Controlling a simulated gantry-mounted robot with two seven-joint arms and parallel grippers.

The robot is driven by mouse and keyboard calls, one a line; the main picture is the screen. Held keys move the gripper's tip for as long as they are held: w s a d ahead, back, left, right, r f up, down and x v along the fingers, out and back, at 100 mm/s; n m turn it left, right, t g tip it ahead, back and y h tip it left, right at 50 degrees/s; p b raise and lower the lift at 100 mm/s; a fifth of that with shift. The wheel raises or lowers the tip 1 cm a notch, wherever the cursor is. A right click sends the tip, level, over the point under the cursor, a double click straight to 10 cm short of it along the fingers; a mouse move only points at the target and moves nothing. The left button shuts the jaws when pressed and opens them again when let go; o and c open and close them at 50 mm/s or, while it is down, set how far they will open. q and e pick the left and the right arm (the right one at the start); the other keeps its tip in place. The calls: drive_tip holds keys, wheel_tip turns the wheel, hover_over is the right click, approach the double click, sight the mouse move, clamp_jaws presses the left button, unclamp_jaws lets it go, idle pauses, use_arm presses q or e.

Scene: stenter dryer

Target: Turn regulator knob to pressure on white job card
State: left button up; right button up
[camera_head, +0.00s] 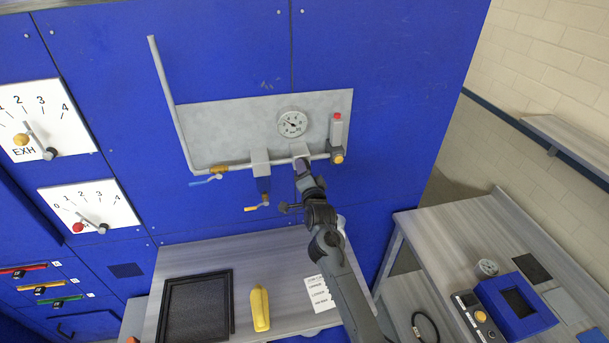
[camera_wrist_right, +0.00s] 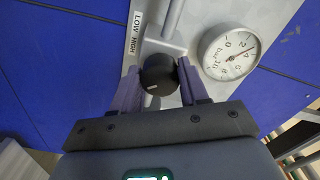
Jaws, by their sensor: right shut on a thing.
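The regulator knob (camera_wrist_right: 159,75) is black and round with a white mark, below a grey fitting on the pipe panel. My right gripper (camera_head: 303,172) is shut on it, one finger on each side in the right wrist view (camera_wrist_right: 158,82). In the head view the gripper hides the knob. The round pressure gauge (camera_head: 292,123) is on the panel; in the right wrist view (camera_wrist_right: 229,52) its red needle lies near the 4 on a bar scale. The white job card (camera_head: 319,293) lies on the table, its print too small to read. My left gripper is out of view.
A LOW/HIGH label (camera_wrist_right: 136,35) is beside the knob. A red-topped unit (camera_head: 337,130) is at right. The table holds a black-framed tray (camera_head: 229,300) and a yellow object (camera_head: 260,308).

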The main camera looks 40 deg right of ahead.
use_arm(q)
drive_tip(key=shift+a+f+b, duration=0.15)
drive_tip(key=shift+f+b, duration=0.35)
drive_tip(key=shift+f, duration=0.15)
use_arm(e)
drive_tip(key=shift+m, duration=1.5)
drive_tip(key=o, duration=1.1)
drive_tip(key=shift+c, duration=0.2)
